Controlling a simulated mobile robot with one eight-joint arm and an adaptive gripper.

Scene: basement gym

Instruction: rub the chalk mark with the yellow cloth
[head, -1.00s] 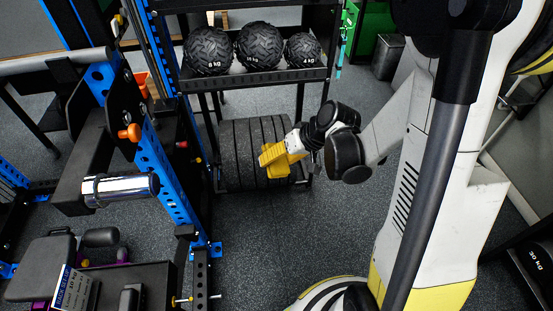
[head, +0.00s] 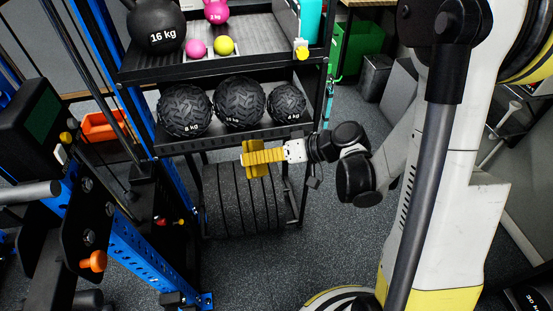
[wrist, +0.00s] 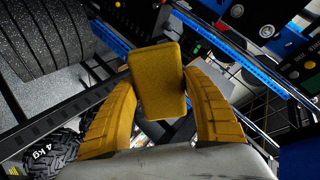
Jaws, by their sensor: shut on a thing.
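My gripper (head: 262,157) is in the middle of the head view, pointing left, in front of the rack and just below the shelf with the black balls. Its ribbed yellow fingers are closed on the yellow cloth (head: 255,172), which looks like a small flat pad held across the fingertips. In the wrist view the cloth (wrist: 157,80) is a dull yellow rectangle between the two curved fingers. It appears clear of any surface. I cannot make out a chalk mark in either view.
Black balls (head: 239,103) sit on the rack's lower shelf, above dark weight plates (head: 243,203). A 16 kg kettlebell (head: 156,24) and small pink and yellow balls are on the shelf above. A blue gym frame (head: 136,252) stands at left. The floor (head: 260,270) below is open.

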